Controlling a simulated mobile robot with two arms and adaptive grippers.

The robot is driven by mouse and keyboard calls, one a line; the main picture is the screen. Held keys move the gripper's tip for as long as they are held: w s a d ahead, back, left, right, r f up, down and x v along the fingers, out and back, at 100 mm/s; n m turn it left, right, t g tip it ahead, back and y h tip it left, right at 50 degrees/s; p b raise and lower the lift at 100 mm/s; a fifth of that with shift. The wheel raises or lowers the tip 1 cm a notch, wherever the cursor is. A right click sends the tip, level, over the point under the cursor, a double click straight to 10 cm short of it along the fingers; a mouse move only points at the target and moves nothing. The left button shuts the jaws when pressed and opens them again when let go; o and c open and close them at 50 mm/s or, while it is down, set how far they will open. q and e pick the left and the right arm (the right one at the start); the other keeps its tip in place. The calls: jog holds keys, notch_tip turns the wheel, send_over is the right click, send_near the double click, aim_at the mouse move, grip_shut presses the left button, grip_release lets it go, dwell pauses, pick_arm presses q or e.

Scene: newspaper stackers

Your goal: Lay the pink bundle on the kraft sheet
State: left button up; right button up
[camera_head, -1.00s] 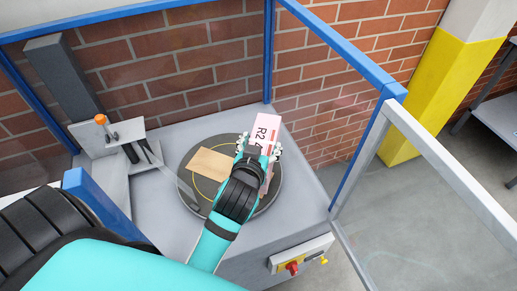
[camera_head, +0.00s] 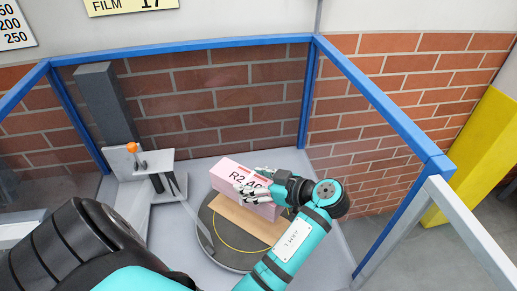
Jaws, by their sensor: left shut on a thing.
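The pink bundle (camera_head: 229,173) is a pink block with "R2" lettering, in the middle of the head view. My left gripper (camera_head: 250,182) is shut on its right part, and its fingers cover some of the lettering. The brown kraft sheet (camera_head: 246,217) lies flat on a dark round turntable (camera_head: 225,254) marked with a yellow ring. The bundle is at the sheet's far edge and hides part of it. I cannot tell whether the bundle touches the sheet or hangs just above it. My right gripper is not in view.
A blue frame (camera_head: 190,45) encloses the station at the back and right, with a brick wall behind. A grey column (camera_head: 108,105) and a bracket with an orange knob (camera_head: 133,148) stand at the left.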

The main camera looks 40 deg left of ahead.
pick_arm(q)
jog(key=shift+a+r, duration=0.1)
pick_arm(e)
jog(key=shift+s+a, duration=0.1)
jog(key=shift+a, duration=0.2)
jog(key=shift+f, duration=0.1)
